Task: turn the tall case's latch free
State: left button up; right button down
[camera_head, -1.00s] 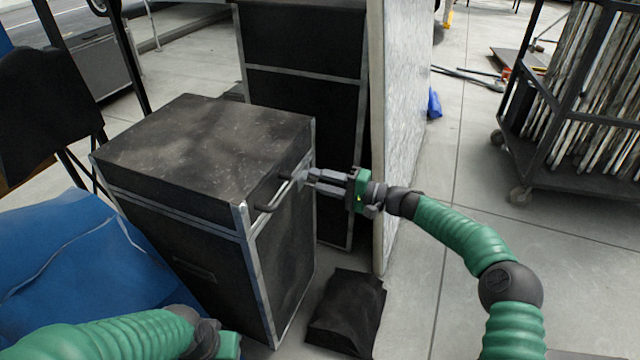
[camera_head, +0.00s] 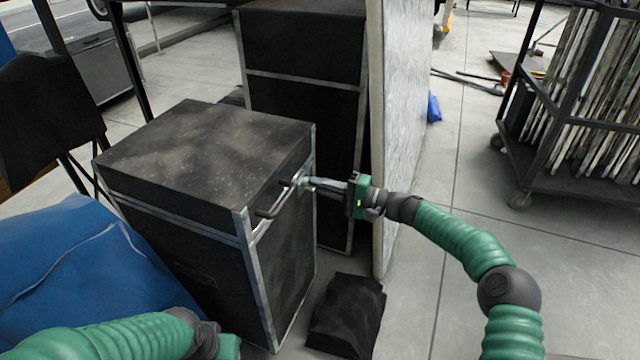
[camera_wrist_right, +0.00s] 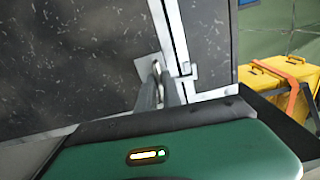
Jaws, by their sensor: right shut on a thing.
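The black case (camera_head: 280,260) with metal edges stands upright at the centre-left in the head view. A bar handle (camera_head: 275,200) and a small metal latch (camera_head: 305,182) are on its right-hand face, near the top. My right gripper (camera_head: 312,182) reaches in from the right and is shut on the latch. In the right wrist view, the fingers (camera_wrist_right: 160,92) meet at the small metal latch (camera_wrist_right: 156,68) beside the case's metal edging; they partly hide it. My left gripper (camera_head: 228,346) is at the bottom edge, its fingers out of view.
A taller black case (camera_head: 305,110) stands behind, beside a pale upright panel (camera_head: 402,110). A black bag (camera_head: 346,312) lies on the floor near the case. Blue fabric (camera_head: 70,265) is at left, a wheeled rack (camera_head: 570,165) at right. Yellow boxes (camera_wrist_right: 260,88) show in the wrist view.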

jog(key=m+p, duration=0.3)
jog(key=m, duration=0.2)
jog(key=m+p, duration=0.3)
jog(key=m, duration=0.3)
jog(key=m+p, duration=0.3)
jog(key=m, duration=0.3)
jog(key=shift+s+f, duration=0.1)
jog(key=shift+f, duration=0.15)
jog(key=shift+m, duration=0.3)
jog(key=c, duration=1.5)
grip_release()
jog(key=shift+r, duration=0.1)
jog(key=shift+d, duration=0.1)
